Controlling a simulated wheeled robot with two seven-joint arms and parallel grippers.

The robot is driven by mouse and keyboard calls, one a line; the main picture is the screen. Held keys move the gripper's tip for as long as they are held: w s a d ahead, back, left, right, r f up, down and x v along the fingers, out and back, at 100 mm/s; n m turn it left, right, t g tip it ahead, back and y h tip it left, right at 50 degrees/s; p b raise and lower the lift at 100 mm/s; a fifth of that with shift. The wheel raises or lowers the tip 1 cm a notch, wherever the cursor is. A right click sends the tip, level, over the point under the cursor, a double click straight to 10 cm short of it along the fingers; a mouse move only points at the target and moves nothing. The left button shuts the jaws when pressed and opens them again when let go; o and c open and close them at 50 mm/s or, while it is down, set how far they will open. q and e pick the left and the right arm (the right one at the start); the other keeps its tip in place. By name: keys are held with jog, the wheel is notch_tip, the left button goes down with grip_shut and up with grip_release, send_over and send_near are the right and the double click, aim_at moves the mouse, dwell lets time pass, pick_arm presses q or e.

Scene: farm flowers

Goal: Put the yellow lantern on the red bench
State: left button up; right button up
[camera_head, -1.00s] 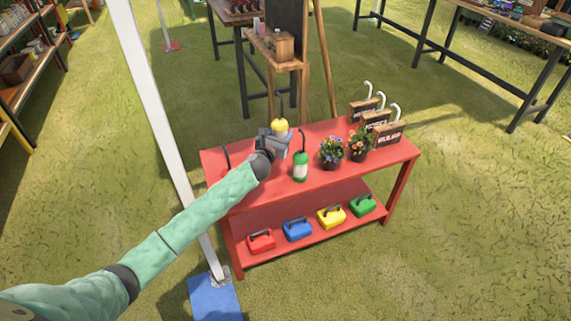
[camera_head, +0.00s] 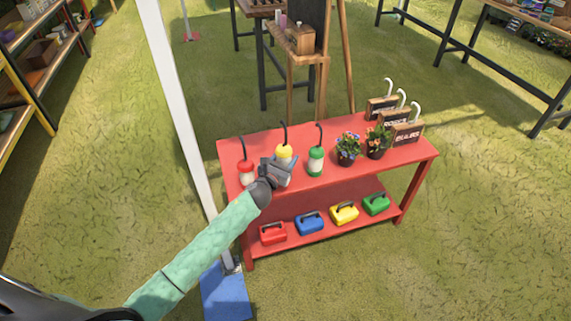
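The yellow lantern (camera_head: 284,152) stands upright on the red bench (camera_head: 255,203), with a black hooked handle on top. It is between a red lantern (camera_head: 246,168) on the left and a green lantern (camera_head: 315,160) on the right. My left gripper (camera_head: 286,168) is in front of the yellow lantern and hides its lower part. I cannot tell whether the fingers touch it or how far apart they are. My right gripper does not show.
Two potted flowers (camera_head: 348,150) and several signs with hooked handles (camera_head: 407,133) fill the bench's right side. Coloured boxes (camera_head: 309,222) stand on its lower shelf. A white post (camera_head: 183,110) rises by the bench's left end. An easel (camera_head: 315,70) stands behind.

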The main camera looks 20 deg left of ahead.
pick_arm(q)
notch_tip(320, 180, down, 2)
jog(key=shift+f, duration=0.45)
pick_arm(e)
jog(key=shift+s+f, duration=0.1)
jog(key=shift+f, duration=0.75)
pick_arm(q)
jog(key=shift+f, duration=0.1)
jog(key=o, duration=1.1)
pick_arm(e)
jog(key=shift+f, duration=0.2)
pick_arm(q)
jog(key=shift+o, duration=0.2)
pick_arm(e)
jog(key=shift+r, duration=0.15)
